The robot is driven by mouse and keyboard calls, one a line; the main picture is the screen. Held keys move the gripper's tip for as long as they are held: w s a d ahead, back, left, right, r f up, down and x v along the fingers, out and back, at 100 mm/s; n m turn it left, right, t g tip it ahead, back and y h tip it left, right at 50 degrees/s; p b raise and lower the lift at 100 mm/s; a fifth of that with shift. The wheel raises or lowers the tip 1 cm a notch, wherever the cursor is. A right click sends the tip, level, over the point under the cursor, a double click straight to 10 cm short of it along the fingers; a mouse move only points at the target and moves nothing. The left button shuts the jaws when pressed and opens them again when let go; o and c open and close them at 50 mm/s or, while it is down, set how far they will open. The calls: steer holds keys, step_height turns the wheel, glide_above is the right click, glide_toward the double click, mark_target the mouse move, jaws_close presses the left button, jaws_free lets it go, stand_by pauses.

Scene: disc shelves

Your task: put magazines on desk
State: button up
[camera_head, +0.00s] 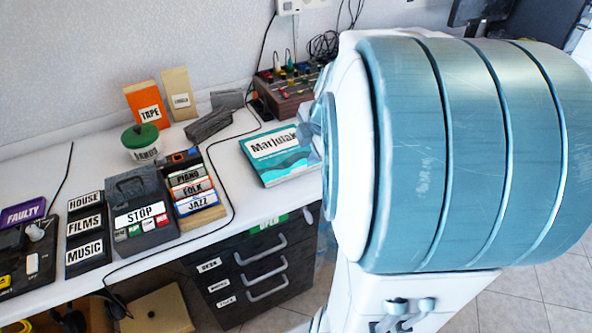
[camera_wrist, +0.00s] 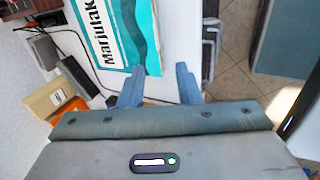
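A teal and white magazine titled "Marjutak" (camera_head: 283,158) lies flat on the white desk (camera_head: 236,232), near its front edge. It also shows in the wrist view (camera_wrist: 118,35), at the top, partly out of frame. My gripper (camera_wrist: 160,76) is open, with its two blue-grey fingers apart. White desk surface shows between the fingers, and nothing is held. The left finger overlaps the near corner of the magazine in the picture; I cannot tell whether they touch. In the head view my arm hides most of the gripper and the desk's right part.
A control box with knobs (camera_head: 284,88) and loose cables stand behind the magazine. A rack of labelled cases (camera_head: 190,185), a STOP box (camera_head: 138,213) and a green-lidded jar (camera_head: 141,139) stand to the left. A dark drawer unit (camera_head: 262,265) is below the desk.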

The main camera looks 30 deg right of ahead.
steer(key=s+a+f+m+g, duration=0.3)
steer(key=s+a+m, duration=1)
steer(key=m, duration=0.5)
steer(key=shift+s, duration=0.15)
steer(key=shift+d, duration=0.1)
